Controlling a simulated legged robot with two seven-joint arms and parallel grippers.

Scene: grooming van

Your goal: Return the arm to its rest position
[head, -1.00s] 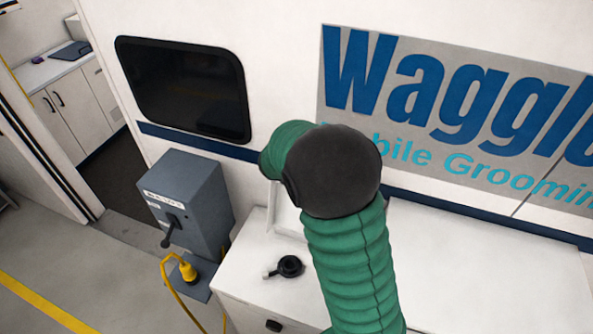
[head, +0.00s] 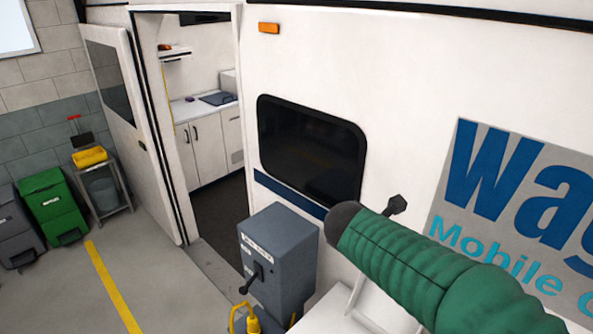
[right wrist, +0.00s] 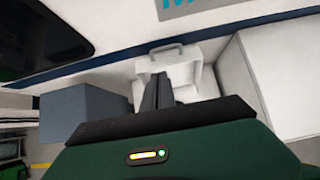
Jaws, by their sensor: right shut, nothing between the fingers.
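My right arm (head: 430,265), in a ribbed green sleeve with a dark rounded end, reaches in from the lower right of the head view, in front of the van's side. In the right wrist view my right gripper (right wrist: 156,93) shows as two dark fingers closed together, with nothing between them. They appear in front of a white open case with a handle (right wrist: 143,68). I cannot make out the fingers clearly in the head view. My left gripper is not in view.
A grey switch box (head: 278,255) with a black lever stands left of my arm, a yellow plug (head: 244,320) below it. The van wall has a dark window (head: 310,150). An open doorway (head: 205,130), a green bin (head: 52,205) and clear floor (head: 160,280) lie further left.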

